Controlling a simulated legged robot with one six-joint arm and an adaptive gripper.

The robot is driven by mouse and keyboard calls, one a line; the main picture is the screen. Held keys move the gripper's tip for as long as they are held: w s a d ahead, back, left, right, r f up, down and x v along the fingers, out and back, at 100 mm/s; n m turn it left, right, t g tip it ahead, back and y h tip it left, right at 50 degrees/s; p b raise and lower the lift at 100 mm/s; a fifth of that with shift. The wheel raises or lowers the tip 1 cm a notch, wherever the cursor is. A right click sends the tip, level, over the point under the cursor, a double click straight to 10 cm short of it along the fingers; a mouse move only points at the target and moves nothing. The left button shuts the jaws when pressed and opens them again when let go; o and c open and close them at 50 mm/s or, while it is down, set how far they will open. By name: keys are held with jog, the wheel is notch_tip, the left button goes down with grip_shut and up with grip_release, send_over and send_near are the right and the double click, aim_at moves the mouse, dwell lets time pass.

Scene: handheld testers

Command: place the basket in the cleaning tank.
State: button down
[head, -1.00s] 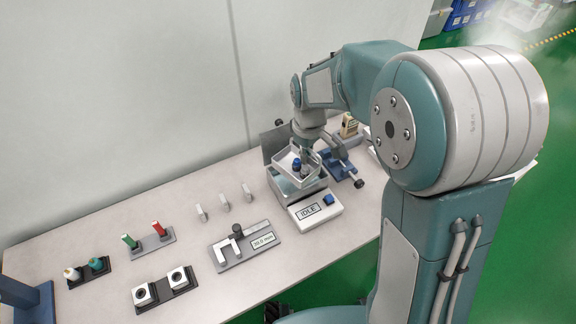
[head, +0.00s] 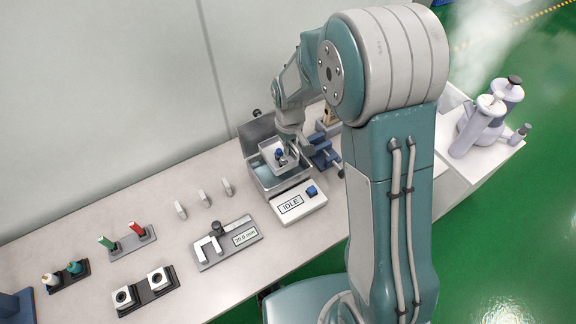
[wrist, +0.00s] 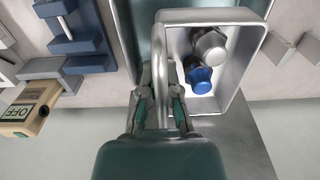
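The basket (head: 267,147) is a small pale metal tray holding a blue-topped part and a grey metal part. In the wrist view the basket (wrist: 245,60) fills the upper middle, with its handle between the fingers. My gripper (head: 285,153) is over the basket; in the wrist view my gripper (wrist: 166,102) is shut on the handle. The cleaning tank (head: 279,184) is an open metal basin with a raised lid behind and a panel reading IDLE. The basket is over or within the tank opening; how far its bottom sits inside is hidden.
A blue vise (head: 325,157) stands right of the tank. A caliper stand (head: 228,243) is at its front left. Small grey blocks (head: 204,198), a red and green marker holder (head: 128,240) and more holders lie left. A beige device marked OFF (wrist: 30,108) shows in the wrist view.

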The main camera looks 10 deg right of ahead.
notch_tip(320, 180, down, 9)
jog(key=shift+r, duration=0.1)
dwell(0.3)
jog(key=c, duration=0.8)
grip_release()
notch_tip(320, 180, up, 12)
jog(key=shift+r, duration=0.1)
jog(key=s+d+r+m+t, duration=0.2)
jog(key=s+d+r+t, duration=0.1)
jog(key=s+r, duration=0.6)
jog(key=s+d+r+m+t, duration=0.2)
jog(key=s+d+r, duration=0.2)
jog(key=s+r, duration=0.6)
jog(key=s, duration=0.3)
jog(key=shift+r+m+t, duration=0.3)
jog(key=shift+t, duration=0.1)
